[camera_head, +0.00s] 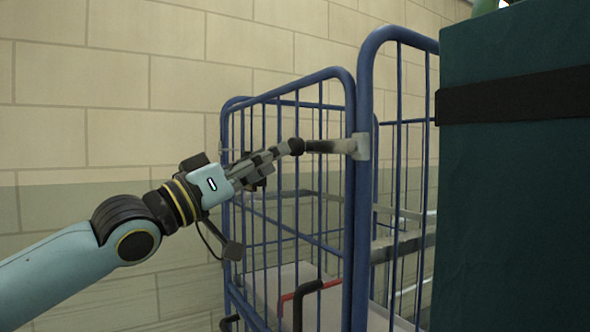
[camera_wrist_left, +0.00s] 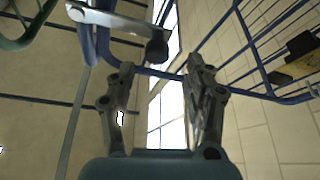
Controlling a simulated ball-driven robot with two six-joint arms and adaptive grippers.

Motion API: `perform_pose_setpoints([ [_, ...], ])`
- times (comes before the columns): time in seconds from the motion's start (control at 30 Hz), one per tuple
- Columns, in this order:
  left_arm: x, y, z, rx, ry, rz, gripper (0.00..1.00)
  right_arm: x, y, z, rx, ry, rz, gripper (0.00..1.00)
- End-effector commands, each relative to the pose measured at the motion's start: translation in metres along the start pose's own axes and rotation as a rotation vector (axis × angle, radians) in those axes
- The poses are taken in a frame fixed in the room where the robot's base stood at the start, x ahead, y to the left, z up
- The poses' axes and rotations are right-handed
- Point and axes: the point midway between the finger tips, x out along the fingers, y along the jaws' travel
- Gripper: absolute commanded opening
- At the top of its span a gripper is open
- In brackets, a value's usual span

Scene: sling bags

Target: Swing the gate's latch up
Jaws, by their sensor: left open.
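The latch (camera_head: 333,146) is a grey bar with a dark knob (camera_head: 296,146), fixed by a light bracket to a blue upright of the roll cage. It points left, about level, across the gate (camera_head: 349,205) of blue bars. My left gripper (camera_head: 280,152) is open, its fingertips close by the knob from the left. In the left wrist view, the latch (camera_wrist_left: 112,20) comes in from the upper left, and its knob (camera_wrist_left: 157,48) shows between and just beyond the fingertips. I cannot tell whether they touch it. My right gripper is not in view.
A large dark teal block (camera_head: 515,200) with a black strap (camera_head: 515,96) fills the right side. Inside the cage are a pale base (camera_head: 275,282) and red and black handles (camera_head: 310,287) low down. A brick wall (camera_head: 120,100) stands behind; the space left of the cage is free.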

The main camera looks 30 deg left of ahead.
Motion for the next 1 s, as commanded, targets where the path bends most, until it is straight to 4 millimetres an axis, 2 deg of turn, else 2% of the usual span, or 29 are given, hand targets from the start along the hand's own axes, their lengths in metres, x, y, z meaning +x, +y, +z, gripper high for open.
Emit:
perform_pose_setpoints([
  [0.03,0.001,-0.001,0.005,0.002,0.002,0.005,0.52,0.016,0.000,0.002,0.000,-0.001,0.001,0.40],
  [0.1,0.004,0.001,0.006,0.003,-0.002,0.009,0.52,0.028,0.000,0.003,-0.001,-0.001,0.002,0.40],
  [0.33,0.034,0.003,0.003,-0.002,0.000,0.012,0.52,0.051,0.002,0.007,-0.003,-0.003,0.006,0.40],
  [0.57,0.057,0.003,0.000,0.000,-0.004,0.006,0.52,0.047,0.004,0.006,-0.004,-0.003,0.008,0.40],
  [0.9,0.060,0.003,0.001,0.002,-0.007,0.007,0.52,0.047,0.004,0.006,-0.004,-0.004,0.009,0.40],
  [1.0,0.060,0.003,0.001,0.002,-0.007,0.007,0.39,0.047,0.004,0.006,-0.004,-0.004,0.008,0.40],
])
